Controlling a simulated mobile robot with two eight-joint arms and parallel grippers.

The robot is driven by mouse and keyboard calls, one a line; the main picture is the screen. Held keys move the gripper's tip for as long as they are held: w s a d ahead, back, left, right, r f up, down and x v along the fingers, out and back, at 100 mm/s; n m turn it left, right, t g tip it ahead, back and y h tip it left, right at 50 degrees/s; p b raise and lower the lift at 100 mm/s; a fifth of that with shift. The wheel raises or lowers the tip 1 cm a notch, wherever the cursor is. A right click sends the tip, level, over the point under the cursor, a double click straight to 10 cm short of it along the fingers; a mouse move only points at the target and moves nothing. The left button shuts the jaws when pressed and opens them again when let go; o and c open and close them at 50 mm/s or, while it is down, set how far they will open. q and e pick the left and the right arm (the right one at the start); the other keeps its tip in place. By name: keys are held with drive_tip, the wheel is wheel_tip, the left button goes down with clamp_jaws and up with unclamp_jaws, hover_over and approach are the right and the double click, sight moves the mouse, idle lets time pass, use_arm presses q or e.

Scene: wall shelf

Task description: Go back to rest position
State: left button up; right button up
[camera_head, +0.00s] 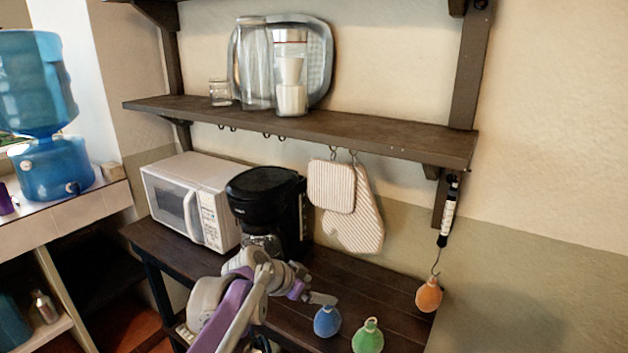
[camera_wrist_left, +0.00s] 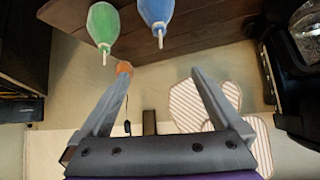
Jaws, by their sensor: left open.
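My left gripper (camera_head: 318,297) is over the dark wooden table, in front of the coffee maker. In the left wrist view the left gripper (camera_wrist_left: 159,72) has its two fingers spread apart with nothing between them. A blue bulb-shaped object (camera_head: 327,321) and a green one (camera_head: 367,337) are on the table just right of the gripper and apart from it. An orange one (camera_head: 429,294) hangs from the hook of a spring scale (camera_head: 447,212) at the shelf's right end. My right gripper is not in view.
The wooden table (camera_head: 392,300) carries a white microwave (camera_head: 190,195) and a black coffee maker (camera_head: 266,195). Striped pot holders (camera_head: 352,215) hang under the wall shelf (camera_head: 385,134), which holds glassware and a tray. A blue water dispenser (camera_head: 50,170) stands at the left.

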use_arm(q)
drive_tip(key=s+a+f+n+y, duration=0.2)
drive_tip(key=s+a, duration=0.4)
drive_tip(key=s, duration=0.5)
drive_tip(key=s+a+f+n+y+p, duration=0.1)
drive_tip(key=s+a+f+n, duration=0.3)
drive_tip(key=s, duration=0.7)
drive_tip(key=s+a+f+n+y+p, duration=0.1)
drive_tip(key=s+a+f+n+y, duration=0.3)
drive_tip(key=s, duration=0.7)
drive_tip(key=a+f, duration=0.2)
drive_tip(key=a, duration=0.2)
drive_tip(key=shift+a+g, duration=0.25)
drive_tip(key=shift+g, duration=0.15)
drive_tip(key=shift+w+d+r, duration=0.1)
drive_tip(key=shift+w, duration=0.05)
idle(1.4)
